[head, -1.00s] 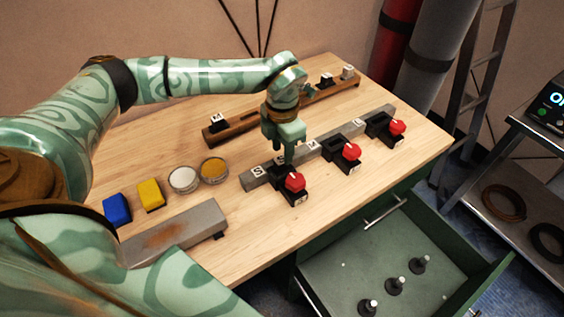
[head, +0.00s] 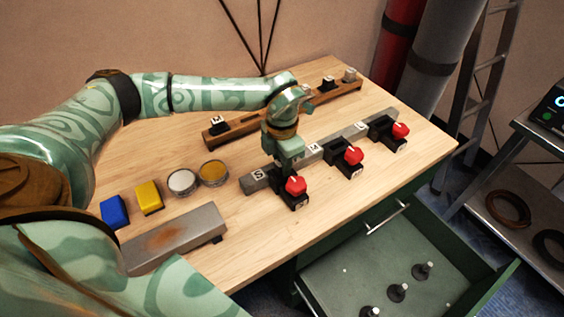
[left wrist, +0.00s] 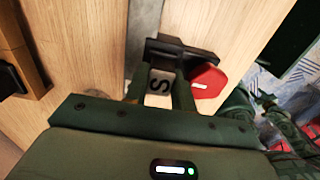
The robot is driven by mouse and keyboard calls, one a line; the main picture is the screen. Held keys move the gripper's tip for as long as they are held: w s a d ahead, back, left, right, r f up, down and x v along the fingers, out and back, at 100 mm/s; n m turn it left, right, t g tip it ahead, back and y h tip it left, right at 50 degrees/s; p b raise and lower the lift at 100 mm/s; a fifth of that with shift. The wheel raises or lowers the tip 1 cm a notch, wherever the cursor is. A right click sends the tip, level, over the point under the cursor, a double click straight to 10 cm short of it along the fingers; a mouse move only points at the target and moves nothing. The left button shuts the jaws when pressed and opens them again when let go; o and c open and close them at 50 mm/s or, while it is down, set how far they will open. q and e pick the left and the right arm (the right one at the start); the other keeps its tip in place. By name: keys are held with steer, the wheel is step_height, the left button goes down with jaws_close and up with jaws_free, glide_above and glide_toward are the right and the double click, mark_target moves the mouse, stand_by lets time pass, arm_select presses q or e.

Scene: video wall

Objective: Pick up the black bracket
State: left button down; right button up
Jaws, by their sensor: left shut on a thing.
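The black bracket (head: 293,199) with a red knob (head: 296,186) sits at the S end of the grey bar (head: 253,185). My left gripper (head: 284,169) points down over it, its fingers shut on the bracket's rear part. In the left wrist view, the bracket (left wrist: 196,53) lies at the fingertips (left wrist: 164,72), with the red knob on its right. The white S label shows between the fingers. The fingertips partly cover the bracket, which appears still at the bar. My right gripper is out of view.
Two similar black brackets with red knobs stand at M (head: 345,160) and L (head: 385,133). A wooden rack (head: 265,115) with small pieces lies behind. Blue (head: 115,212) and yellow (head: 149,197) blocks and two round dishes are at left. An open green drawer (head: 345,275) holds black pegs.

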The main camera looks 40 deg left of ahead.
arm_select(q)
step_height(320, 180, up, 3)
steer(key=shift+f+p, duration=0.2)
steer(key=shift+p, duration=0.3)
steer(key=s+d+r+p, duration=0.3)
steer(key=d+r, duration=0.7)
steer(key=d, duration=0.3)
steer(key=shift+d, duration=0.35)
steer(key=shift+r, duration=0.1)
